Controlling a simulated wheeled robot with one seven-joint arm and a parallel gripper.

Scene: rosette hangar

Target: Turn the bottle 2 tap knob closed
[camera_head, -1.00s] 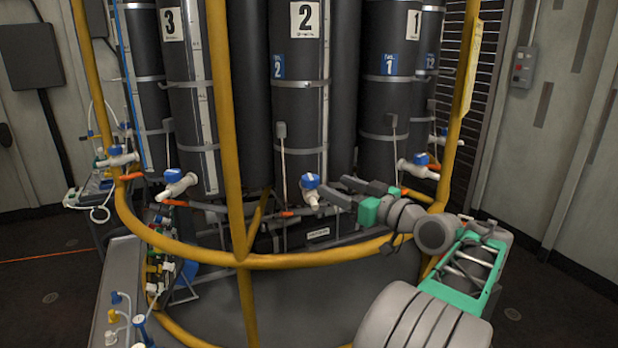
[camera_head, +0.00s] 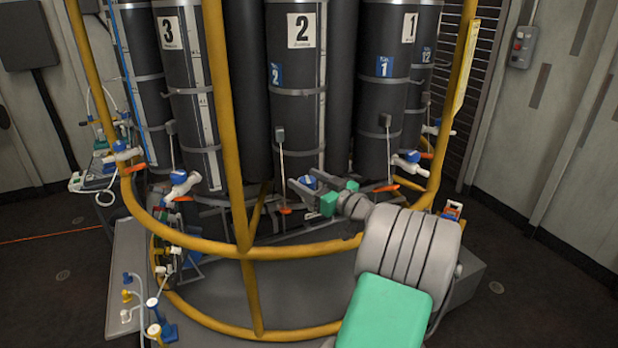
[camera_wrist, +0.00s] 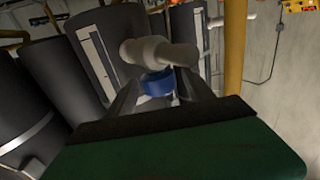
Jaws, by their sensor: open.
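Bottle 2 (camera_head: 297,105) is a tall black cylinder with a white "2" label, in the middle of the head view. Its tap has a blue knob (camera_head: 309,181), partly hidden by my gripper. In the wrist view the blue knob (camera_wrist: 158,84) sits against the white tap body (camera_wrist: 160,52). My gripper (camera_head: 308,185) is open at this tap, its fingers on either side of the knob. The wrist view also shows my gripper (camera_wrist: 157,92) with the knob between its fingers; I cannot tell whether they touch it.
A yellow tubular rail (camera_head: 300,250) curves in front of the bottles, with an upright post (camera_head: 228,120) left of bottle 2. The bottle 3 tap (camera_head: 182,184) is to the left and the bottle 1 tap (camera_head: 408,163) to the right. Small valves (camera_head: 153,315) stand on a ledge at lower left.

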